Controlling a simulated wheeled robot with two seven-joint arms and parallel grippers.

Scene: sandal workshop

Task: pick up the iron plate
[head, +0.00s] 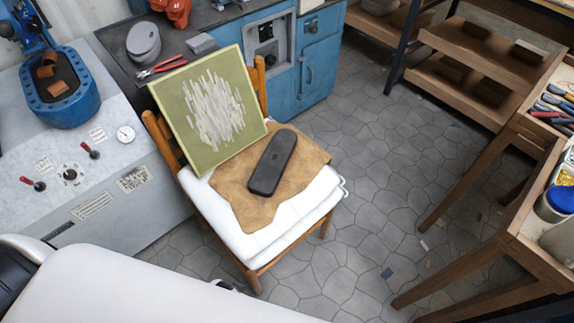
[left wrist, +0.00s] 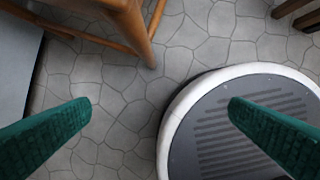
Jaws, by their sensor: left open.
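A dark, elongated slab with rounded ends (head: 273,162), which looks like the iron plate, lies flat on a brown piece of leather (head: 232,190). The leather lies on the white cushion (head: 262,238) of a wooden chair (head: 163,138). My left gripper (left wrist: 160,106) shows in the left wrist view with two green fingers wide apart. Nothing is between them, and tiled floor and my round base are below. The dark slab is not in that view. Neither gripper's fingers can be made out in the head view, and my right gripper is not seen.
A green board with pale streaks (head: 211,108) leans on the chair's back beside the slab. A grey machine (head: 105,165) with knobs stands left. Red-handled pliers (head: 161,68) lie on the dark bench behind.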

